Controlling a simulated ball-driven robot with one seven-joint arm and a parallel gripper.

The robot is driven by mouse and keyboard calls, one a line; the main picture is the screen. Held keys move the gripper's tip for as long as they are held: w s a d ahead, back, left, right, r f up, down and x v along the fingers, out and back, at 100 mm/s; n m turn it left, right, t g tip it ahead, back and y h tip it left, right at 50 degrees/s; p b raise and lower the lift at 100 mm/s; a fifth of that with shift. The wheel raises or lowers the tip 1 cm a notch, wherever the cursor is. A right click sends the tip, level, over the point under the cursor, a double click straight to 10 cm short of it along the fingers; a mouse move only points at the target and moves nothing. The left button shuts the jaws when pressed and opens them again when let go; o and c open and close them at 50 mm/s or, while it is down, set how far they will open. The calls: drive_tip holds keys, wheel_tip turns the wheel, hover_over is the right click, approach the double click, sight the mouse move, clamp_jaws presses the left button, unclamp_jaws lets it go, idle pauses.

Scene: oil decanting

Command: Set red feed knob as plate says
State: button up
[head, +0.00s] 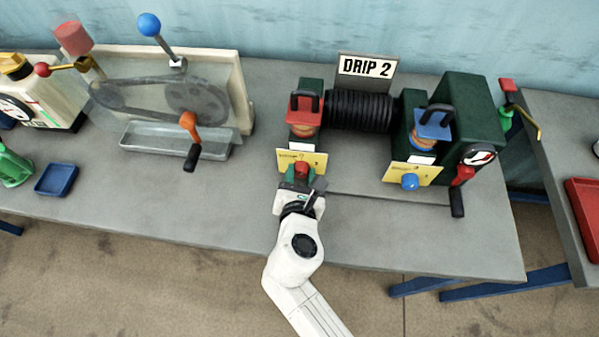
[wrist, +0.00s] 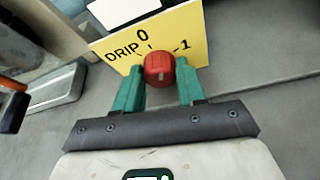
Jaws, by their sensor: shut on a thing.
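The red knob (wrist: 158,68) sits on a yellow dial plate (wrist: 190,32) marked DRIP at the left, 0 at the top and 1 at the right; the dial's lower part is hidden. A short pale mark shows on the knob's near face; I cannot tell which setting it points to. My gripper (wrist: 159,73) is shut on the knob, one green finger on each side. In the head view, my gripper (head: 298,178) is at the red knob (head: 301,169), below the red-topped oiler (head: 304,110). The sign plate (head: 367,67) behind reads DRIP 2.
A blue knob (head: 409,182) on a second yellow dial and a red crank handle (head: 461,178) are to the right. An orange-handled crank (head: 190,130) and a clear-covered pulley case (head: 165,95) stand left. The bench front (head: 400,235) is mostly clear.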

drive_tip(key=m, duration=0.1)
drive_tip(key=m+y+b, duration=0.1)
drive_tip(key=m+y, duration=0.1)
drive_tip(key=shift+d+f+t+b, duration=0.2)
drive_tip(key=shift+f+t+b, duration=0.1)
drive_tip(key=shift+b, duration=0.1)
drive_tip(key=shift+m+y+b, duration=0.7)
drive_tip(key=shift+m+b, duration=0.35)
drive_tip(key=shift+m, duration=0.05)
drive_tip(key=shift+d+r, duration=0.1)
drive_tip(key=o, duration=1)
drive_tip(key=shift+o, duration=0.3)
drive_tip(key=shift+d, duration=0.1)
